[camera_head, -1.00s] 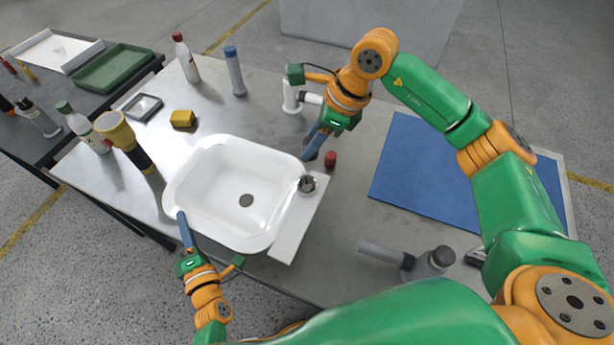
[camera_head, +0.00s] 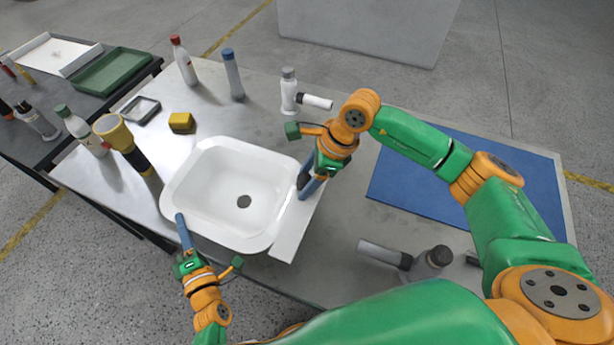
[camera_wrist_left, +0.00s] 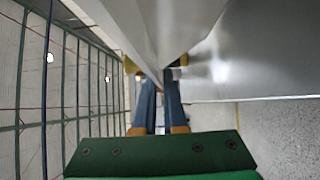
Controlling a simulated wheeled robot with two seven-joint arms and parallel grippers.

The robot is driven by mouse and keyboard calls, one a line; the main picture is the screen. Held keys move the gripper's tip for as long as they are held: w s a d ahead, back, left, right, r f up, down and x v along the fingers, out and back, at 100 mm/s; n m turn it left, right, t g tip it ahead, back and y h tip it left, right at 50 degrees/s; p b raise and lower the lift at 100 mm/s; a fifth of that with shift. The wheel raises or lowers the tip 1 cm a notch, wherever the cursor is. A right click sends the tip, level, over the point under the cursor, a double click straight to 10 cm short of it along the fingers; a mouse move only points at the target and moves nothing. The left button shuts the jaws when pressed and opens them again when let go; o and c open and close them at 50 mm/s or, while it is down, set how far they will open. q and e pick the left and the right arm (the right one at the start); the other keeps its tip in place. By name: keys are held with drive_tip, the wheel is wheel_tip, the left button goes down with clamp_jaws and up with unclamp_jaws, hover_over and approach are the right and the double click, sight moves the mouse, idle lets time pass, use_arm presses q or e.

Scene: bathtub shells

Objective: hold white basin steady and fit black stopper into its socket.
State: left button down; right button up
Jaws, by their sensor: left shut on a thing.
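The white basin (camera_head: 204,196) sits on the metal table, with a flat white ledge (camera_head: 296,228) along its right side. My left gripper (camera_head: 181,222) is shut on the basin's left rim. In the left wrist view, the blue fingers (camera_wrist_left: 158,105) close on the pale basin edge (camera_wrist_left: 146,28). A dark round disc (camera_head: 244,201) shows in the basin floor; I cannot tell whether it is the socket or the black stopper. My right gripper (camera_head: 305,186) is low over the ledge at the basin's right rim. Its fingers hide what is between them.
A yellow-and-black flashlight (camera_head: 122,143), yellow block (camera_head: 182,121) and several bottles stand behind and left of the basin. A blue mat (camera_head: 410,180) and a grey-black tool (camera_head: 412,260) lie to the right.

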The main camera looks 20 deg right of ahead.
use_arm(q)
drive_tip(key=shift+f, duration=0.2)
use_arm(e)
drive_tip(key=v, duration=1.2)
drive_tip(key=shift+a, duration=0.1)
use_arm(q)
drive_tip(key=c, duration=0.9)
unclamp_jaws()
drive_tip(key=shift+w, duration=0.15)
use_arm(e)
drive_tip(key=shift+w+f, duration=0.1)
drive_tip(key=shift+w, duration=0.1)
